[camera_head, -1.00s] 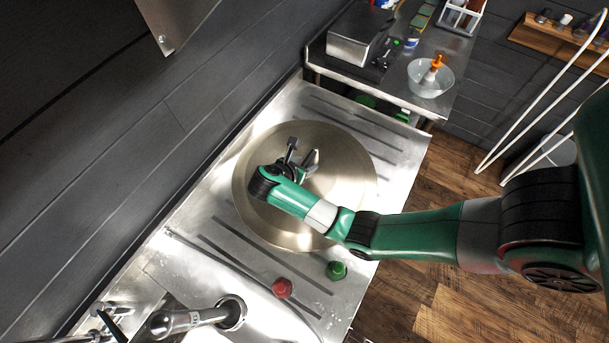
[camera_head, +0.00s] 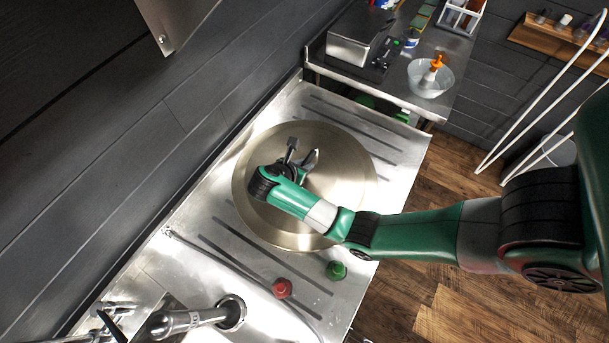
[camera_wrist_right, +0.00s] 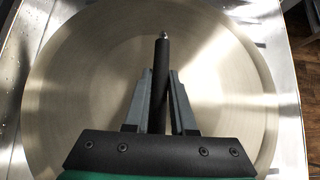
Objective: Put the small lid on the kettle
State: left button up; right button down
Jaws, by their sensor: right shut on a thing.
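A wide, round, brushed-steel lid (camera_head: 345,185) is over the grooved steel counter in the head view. I take it for the small lid. It fills most of the right wrist view (camera_wrist_right: 75,85). My right gripper (camera_head: 300,158) is over its middle. In the right wrist view its fingers (camera_wrist_right: 160,95) are shut around a dark bar with a silver tip (camera_wrist_right: 161,75), apparently the lid's handle. I cannot tell whether the lid rests on the counter or is just above it. No kettle can be made out, and my left gripper is not in view.
A red knob (camera_head: 282,288) and a green knob (camera_head: 337,270) are on the counter (camera_head: 225,245) near the lid's lower edge. A tap (camera_head: 190,320) stands at the bottom left. A side table holds a steel box (camera_head: 352,38) and a bowl with an orange-topped bottle (camera_head: 430,78).

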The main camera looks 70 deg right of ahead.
aim_at(310, 178)
jog(key=shift+r, duration=0.15)
dwell(0.7)
jog(key=shift+r, duration=0.75)
jog(key=s+a+r+p, duration=0.7)
jog(key=s+r+p, duration=0.4)
jog(key=p, duration=0.5)
jog(key=shift+s+a+r, duration=0.15)
jog(key=shift+s+r, duration=0.1)
jog(key=shift+s, duration=0.25)
notch_tip(310, 178, up, 3)
jog(key=p, duration=0.3)
jog(key=shift+f, duration=0.1)
